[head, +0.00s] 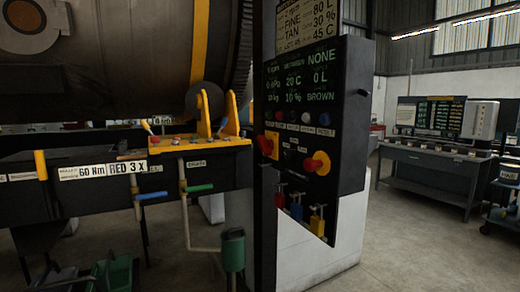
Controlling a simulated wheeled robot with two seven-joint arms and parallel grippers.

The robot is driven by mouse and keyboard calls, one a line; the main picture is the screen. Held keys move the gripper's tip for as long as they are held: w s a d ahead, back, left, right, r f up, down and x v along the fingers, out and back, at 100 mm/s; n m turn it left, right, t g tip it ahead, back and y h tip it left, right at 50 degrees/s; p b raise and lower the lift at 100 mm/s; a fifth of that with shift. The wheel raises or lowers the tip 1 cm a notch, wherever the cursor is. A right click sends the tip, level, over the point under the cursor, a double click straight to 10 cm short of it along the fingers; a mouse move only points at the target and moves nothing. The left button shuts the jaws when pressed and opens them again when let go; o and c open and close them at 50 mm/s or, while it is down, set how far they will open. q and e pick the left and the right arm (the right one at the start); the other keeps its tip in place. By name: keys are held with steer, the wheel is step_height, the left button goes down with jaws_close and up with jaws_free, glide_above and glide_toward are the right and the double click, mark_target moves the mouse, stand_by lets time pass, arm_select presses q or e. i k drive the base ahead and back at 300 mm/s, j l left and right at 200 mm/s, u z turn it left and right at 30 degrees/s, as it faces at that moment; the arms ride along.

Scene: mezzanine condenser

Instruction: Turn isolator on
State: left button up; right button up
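A dark control panel (352,130) stands upright right of centre, seen at an angle. On its face are two red knobs on yellow plates. The left red knob (266,145) is higher, and the right red knob (315,164) sits lower and nearer its right edge. I cannot tell which is the isolator, as the labels are too small to read, nor what position either knob is in. Neither of my grippers is in view, and nothing touches the knobs.
A red padlock (280,200), a blue padlock (297,211) and a yellow padlock (317,224) hang below the knobs. A grey workbench (425,175) stands far right. The floor (400,245) between is clear.

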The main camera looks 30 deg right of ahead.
mark_target(265, 145)
steer(key=i+j+z, duration=0.15)
steer(key=i+z, duration=0.25)
steer(key=i+j+z, duration=0.4)
